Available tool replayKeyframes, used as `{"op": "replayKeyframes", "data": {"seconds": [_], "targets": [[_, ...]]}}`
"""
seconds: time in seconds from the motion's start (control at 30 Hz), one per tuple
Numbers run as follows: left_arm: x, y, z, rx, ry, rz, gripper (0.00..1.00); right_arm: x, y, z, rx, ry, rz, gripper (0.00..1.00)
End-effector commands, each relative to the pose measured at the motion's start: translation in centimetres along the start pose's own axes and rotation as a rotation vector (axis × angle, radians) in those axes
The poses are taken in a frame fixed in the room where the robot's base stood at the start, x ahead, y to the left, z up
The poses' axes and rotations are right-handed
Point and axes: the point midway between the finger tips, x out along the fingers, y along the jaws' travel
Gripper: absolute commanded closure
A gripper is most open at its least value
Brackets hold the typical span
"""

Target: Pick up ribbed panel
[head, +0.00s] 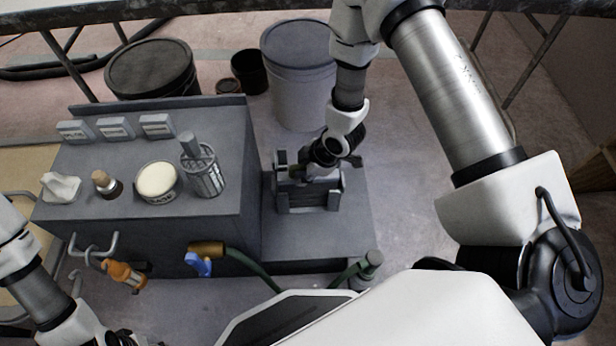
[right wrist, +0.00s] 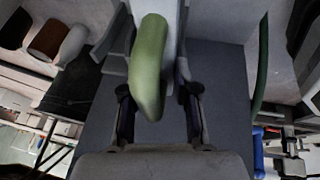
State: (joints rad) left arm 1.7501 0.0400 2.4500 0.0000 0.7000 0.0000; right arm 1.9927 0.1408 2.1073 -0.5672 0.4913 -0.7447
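My right gripper (head: 322,165) points down over a grey slatted piece (head: 308,197) on the low grey ledge; this may be the ribbed panel, but its ribs are not clear. In the right wrist view my right gripper (right wrist: 160,105) has its two fingers apart, either side of a rounded green bar (right wrist: 149,62). The bar lies in front of a pale grey upright surface; I cannot tell whether the fingers touch it. My left gripper (head: 118,341) is partly cut off at the bottom left, its fingers unclear.
A grey bench (head: 120,207) at left holds a wire cup (head: 206,180) of tools, a round cream-topped tin (head: 157,180), a brush, a cloth and several label boxes. A grey bucket (head: 299,90) stands behind. A blue-handled nozzle (head: 199,264) hangs at the front. The ledge's right side is clear.

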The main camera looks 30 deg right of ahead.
Motion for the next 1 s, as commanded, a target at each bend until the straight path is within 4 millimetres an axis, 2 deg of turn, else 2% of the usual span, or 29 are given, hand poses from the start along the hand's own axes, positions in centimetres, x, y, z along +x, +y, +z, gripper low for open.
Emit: {"op": "replayKeyframes", "data": {"seconds": [0.27,0.47,0.57,1.0], "targets": [[0.0,0.0,0.0,0.000,0.000,0.000,0.51,-0.1,0.1,-0.1,-0.003,0.001,0.002,1.00],[-1.0,0.0,0.0,0.000,0.000,0.000,0.51,-1.7,0.6,-0.8,-0.004,0.003,0.005,1.00],[-1.9,0.0,0.0,0.000,0.000,0.000,0.51,-3.3,0.9,-1.5,-0.004,0.003,0.005,1.00],[-6.4,0.1,0.0,0.000,0.000,0.000,0.51,-12.6,3.0,-5.4,-0.006,0.005,0.008,1.00]]}}
